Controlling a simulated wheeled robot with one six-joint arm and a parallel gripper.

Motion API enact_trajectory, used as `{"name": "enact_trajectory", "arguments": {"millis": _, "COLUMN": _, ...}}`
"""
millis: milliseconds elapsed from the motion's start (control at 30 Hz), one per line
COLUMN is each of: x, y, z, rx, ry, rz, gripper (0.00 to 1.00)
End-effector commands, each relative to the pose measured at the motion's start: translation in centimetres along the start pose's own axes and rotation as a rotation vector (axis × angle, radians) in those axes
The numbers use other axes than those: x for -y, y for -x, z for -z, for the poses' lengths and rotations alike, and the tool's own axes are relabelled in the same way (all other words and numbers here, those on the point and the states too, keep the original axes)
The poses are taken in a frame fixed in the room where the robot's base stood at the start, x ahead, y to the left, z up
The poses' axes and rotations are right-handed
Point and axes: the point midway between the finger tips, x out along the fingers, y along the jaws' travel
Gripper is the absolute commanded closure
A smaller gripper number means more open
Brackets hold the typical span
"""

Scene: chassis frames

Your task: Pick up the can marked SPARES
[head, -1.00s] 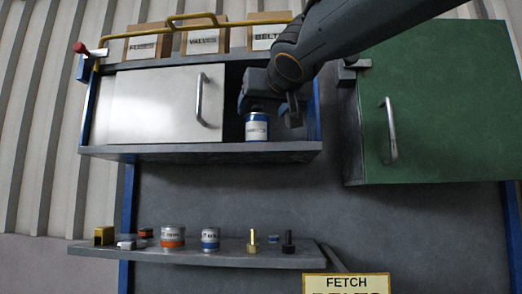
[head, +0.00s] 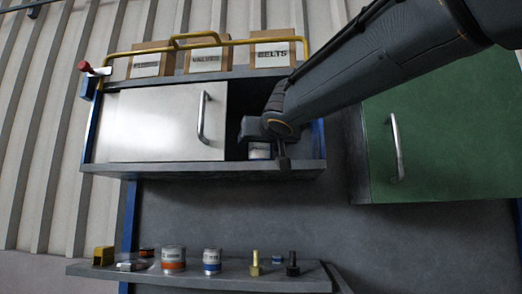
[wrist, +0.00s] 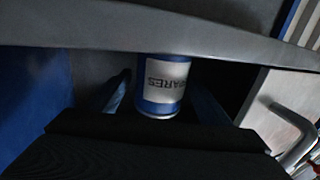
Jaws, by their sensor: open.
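The can (head: 259,152) stands upright in the open bay right of the white sliding door, blue with a white label. In the wrist view the can (wrist: 160,84) appears inverted, and its label shows letters ending in "PARES". My gripper (head: 267,141) is at the bay in front of the can and hides much of it. In the wrist view the fingers of my gripper (wrist: 163,98) are open, one on each side of the can. I see no clear contact.
The white door (head: 155,122) with its handle (head: 204,117) is close on the left. A green cabinet door (head: 440,130) is at the right. Boxes, including BELTS (head: 277,54), stand above behind a yellow rail. A lower shelf (head: 215,278) holds cans and small parts.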

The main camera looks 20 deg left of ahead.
Motion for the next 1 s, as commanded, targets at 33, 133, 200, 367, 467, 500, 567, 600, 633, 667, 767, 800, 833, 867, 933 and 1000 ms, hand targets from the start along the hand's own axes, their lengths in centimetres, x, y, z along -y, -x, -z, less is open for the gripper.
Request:
{"name": "enact_trajectory", "arguments": {"millis": 33, "x": 0.01, "y": -0.26, "z": 0.07, "rx": 0.0, "ry": 0.0, "rz": 0.0, "gripper": 0.28}}
{"name": "enact_trajectory", "arguments": {"millis": 133, "x": 0.01, "y": -0.44, "z": -0.01, "rx": 0.0, "ry": 0.001, "rz": 0.001, "gripper": 0.28}}
{"name": "enact_trajectory", "arguments": {"millis": 200, "x": 0.02, "y": -0.43, "z": -0.04, "rx": 0.0, "ry": 0.001, "rz": 0.001, "gripper": 0.28}}
{"name": "enact_trajectory", "arguments": {"millis": 367, "x": 0.01, "y": -0.42, "z": -0.05, "rx": 0.0, "ry": 0.001, "rz": 0.001, "gripper": 0.39}}
{"name": "enact_trajectory", "arguments": {"millis": 467, "x": 0.01, "y": -0.41, "z": -0.05, "rx": 0.0, "ry": 0.001, "rz": 0.001, "gripper": 0.56}}
{"name": "enact_trajectory", "arguments": {"millis": 500, "x": 0.02, "y": -0.41, "z": -0.05, "rx": 0.0, "ry": 0.001, "rz": 0.001, "gripper": 0.63}}
{"name": "enact_trajectory", "arguments": {"millis": 567, "x": 0.01, "y": -0.4, "z": -0.05, "rx": 0.0, "ry": 0.001, "rz": 0.001, "gripper": 0.73}}
{"name": "enact_trajectory", "arguments": {"millis": 600, "x": 0.01, "y": -0.4, "z": -0.05, "rx": 0.0, "ry": 0.001, "rz": 0.001, "gripper": 0.8}}
{"name": "enact_trajectory", "arguments": {"millis": 633, "x": 0.02, "y": -0.4, "z": -0.05, "rx": 0.0, "ry": 0.001, "rz": 0.001, "gripper": 0.85}}
{"name": "enact_trajectory", "arguments": {"millis": 667, "x": 0.02, "y": -0.4, "z": -0.05, "rx": 0.0, "ry": 0.001, "rz": 0.001, "gripper": 0.9}}
{"name": "enact_trajectory", "arguments": {"millis": 767, "x": 0.02, "y": -0.33, "z": 0.15, "rx": -0.003, "ry": 0.001, "rz": 0.001, "gripper": 0.9}}
{"name": "enact_trajectory", "arguments": {"millis": 800, "x": 0.02, "y": -0.34, "z": 0.15, "rx": -0.003, "ry": 0.001, "rz": 0.001, "gripper": 0.9}}
{"name": "enact_trajectory", "arguments": {"millis": 833, "x": 0.02, "y": -0.34, "z": 0.15, "rx": -0.003, "ry": 0.001, "rz": 0.001, "gripper": 0.9}}
{"name": "enact_trajectory", "arguments": {"millis": 867, "x": 0.02, "y": -0.33, "z": 0.15, "rx": -0.003, "ry": 0.001, "rz": 0.001, "gripper": 0.9}}
{"name": "enact_trajectory", "arguments": {"millis": 933, "x": 0.02, "y": -0.31, "z": 0.19, "rx": -0.003, "ry": 0.0, "rz": 0.001, "gripper": 0.9}}
{"name": "enact_trajectory", "arguments": {"millis": 1000, "x": 0.04, "y": -0.26, "z": 0.3, "rx": -0.003, "ry": -0.001, "rz": 0.001, "gripper": 0.9}}
